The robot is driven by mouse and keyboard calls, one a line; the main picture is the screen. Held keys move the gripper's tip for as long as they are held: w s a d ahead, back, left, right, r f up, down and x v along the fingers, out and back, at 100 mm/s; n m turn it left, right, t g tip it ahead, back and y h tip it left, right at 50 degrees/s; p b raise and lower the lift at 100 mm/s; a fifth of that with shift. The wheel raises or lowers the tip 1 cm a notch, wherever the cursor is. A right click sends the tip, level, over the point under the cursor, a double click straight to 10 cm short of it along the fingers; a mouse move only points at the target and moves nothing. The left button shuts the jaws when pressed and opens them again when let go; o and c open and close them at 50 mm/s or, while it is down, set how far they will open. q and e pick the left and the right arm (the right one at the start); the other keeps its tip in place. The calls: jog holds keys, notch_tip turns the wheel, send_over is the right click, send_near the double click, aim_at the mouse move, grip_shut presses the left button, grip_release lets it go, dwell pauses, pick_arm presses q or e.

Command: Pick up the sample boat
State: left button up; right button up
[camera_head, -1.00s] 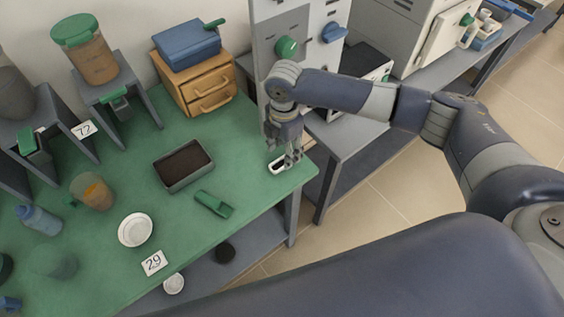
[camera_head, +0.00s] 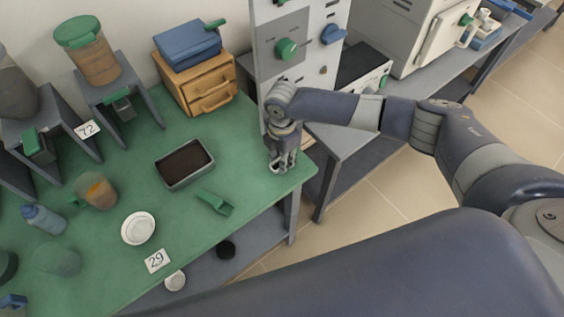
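My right gripper (camera_head: 283,167) points down at the right front edge of the green bench (camera_head: 230,160), its fingers low, close to the bench top. The small white sample boat shows no clear outline now. The fingers cover the spot where it lay, with only a pale trace among them. I cannot tell whether the fingers are closed on it or around it. My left gripper is not in view.
Left of the gripper are a dark-filled tray (camera_head: 162,173), a green scoop (camera_head: 215,203) and a white dish (camera_head: 138,228). A grey panel with knobs (camera_head: 287,49) and a wooden drawer box (camera_head: 205,90) stand behind. A small white object (camera_head: 175,281) lies on the lower shelf.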

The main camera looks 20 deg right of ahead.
jog(key=shift+r, duration=0.45)
notch_tip(320, 180, up, 3)
jog(key=shift+f+b, duration=0.15)
jog(key=shift+b, duration=0.65)
jog(key=s+r+b, duration=0.1)
jog(key=s+b, duration=0.1)
jog(key=s, duration=1.4)
jog(key=shift+a+r, duration=0.2)
jog(key=shift+a, duration=0.2)
jog(key=shift+w, duration=0.15)
jog(key=shift+w+d+f, duration=0.1)
jog(key=shift+w+f, duration=0.05)
jog(key=shift+w, duration=1.15)
jog(key=shift+w+f, duration=0.2)
jog(key=shift+w, duration=1.15)
jog(key=shift+w+d+f, duration=0.1)
jog(key=shift+w+f, duration=0.05)
jog(key=shift+w, duration=1.15)
jog(key=shift+w+d+f+b, duration=0.1)
jog(key=shift+w+f, duration=0.05)
jog(key=shift+w, duration=1.15)
jog(key=shift+w+d+f+b, duration=0.1)
jog(key=shift+w+f+b, duration=0.1)
jog(key=shift+w, duration=1.15)
jog(key=shift+w+f+b, duration=0.1)
jog(key=shift+w+f, duration=0.05)
jog(key=shift+w, duration=1.15)
